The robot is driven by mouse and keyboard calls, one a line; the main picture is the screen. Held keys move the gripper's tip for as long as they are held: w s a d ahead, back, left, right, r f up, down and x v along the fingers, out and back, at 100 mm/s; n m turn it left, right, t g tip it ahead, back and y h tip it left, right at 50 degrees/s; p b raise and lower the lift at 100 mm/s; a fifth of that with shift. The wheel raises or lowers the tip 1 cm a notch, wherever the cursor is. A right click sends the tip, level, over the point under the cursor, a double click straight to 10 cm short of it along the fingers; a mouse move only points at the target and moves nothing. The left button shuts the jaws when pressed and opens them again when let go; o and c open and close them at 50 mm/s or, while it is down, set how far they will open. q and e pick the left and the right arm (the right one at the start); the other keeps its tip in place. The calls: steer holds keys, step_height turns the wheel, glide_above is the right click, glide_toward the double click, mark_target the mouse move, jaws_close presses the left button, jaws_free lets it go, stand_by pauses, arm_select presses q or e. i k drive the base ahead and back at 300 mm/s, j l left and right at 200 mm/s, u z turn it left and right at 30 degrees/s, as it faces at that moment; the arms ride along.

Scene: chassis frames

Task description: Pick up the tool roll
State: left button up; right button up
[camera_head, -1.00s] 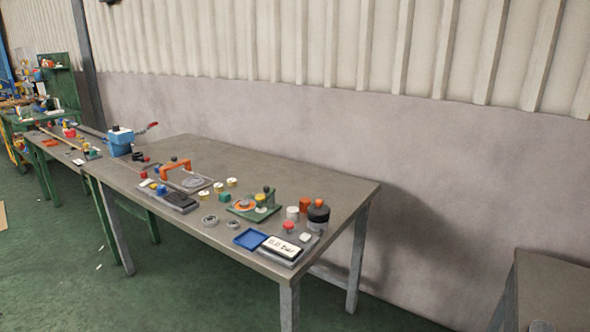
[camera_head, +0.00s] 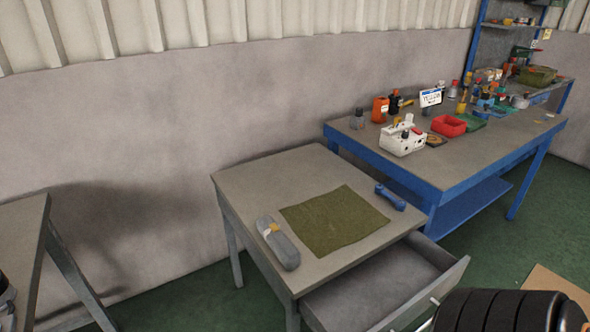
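A long, rounded grey bundle (camera_head: 277,243) with a yellow and white band around it lies on the small grey table, near its front left edge. It looks like the tool roll. A flat olive-green cloth (camera_head: 334,220) is spread on the tabletop just right of it. Neither of my grippers can be made out in the head view, and nothing is touching the bundle.
The small grey table (camera_head: 262,176) has an open drawer (camera_head: 372,288) at its front. A blue tool-like object (camera_head: 390,197) lies right of the cloth. A cluttered blue-framed bench (camera_head: 350,134) stands at right. Ribbed black round things (camera_head: 500,312) fill the lower right.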

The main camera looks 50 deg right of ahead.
mark_target(282, 246)
steer(key=i+j+z, duration=0.1)
steer(key=z, duration=0.3)
steer(key=i+j+z, duration=0.15)
steer(key=z, duration=0.3)
steer(key=i+j+z, duration=0.15)
steer(key=z, duration=0.25)
